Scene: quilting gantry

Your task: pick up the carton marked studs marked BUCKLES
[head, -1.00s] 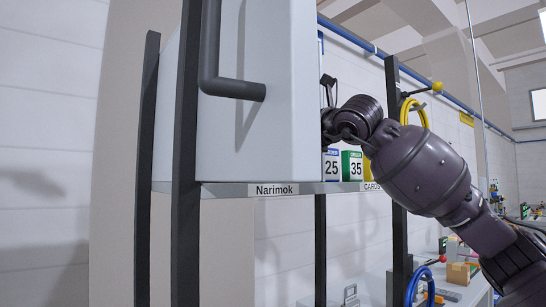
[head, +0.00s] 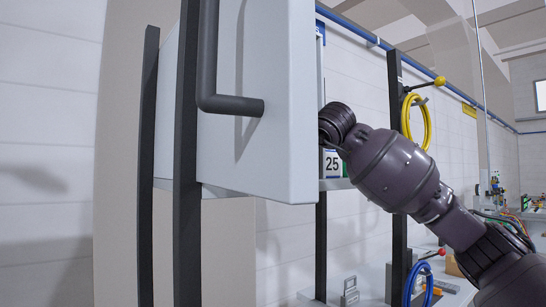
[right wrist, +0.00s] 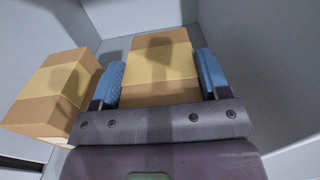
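In the right wrist view my right gripper (right wrist: 162,78) points into a grey compartment. Its two blue-padded fingers stand apart, one on each side of a brown carton (right wrist: 160,90) with a paler tape band. Whether the pads touch the carton I cannot tell. A second brown carton (right wrist: 52,95) with a similar band sits to the left, outside the fingers. No marking is readable on either carton. In the head view my right arm reaches behind the pale cabinet door (head: 275,100), which hides the gripper and the cartons. My left gripper is not in view.
The door has a dark handle (head: 230,104) and stands between dark posts (head: 186,150). A box marked 25 (head: 332,163) stands on the shelf beside my arm. A yellow hose (head: 416,120) and a blue hose (head: 418,285) hang at the right. Grey walls close in the compartment.

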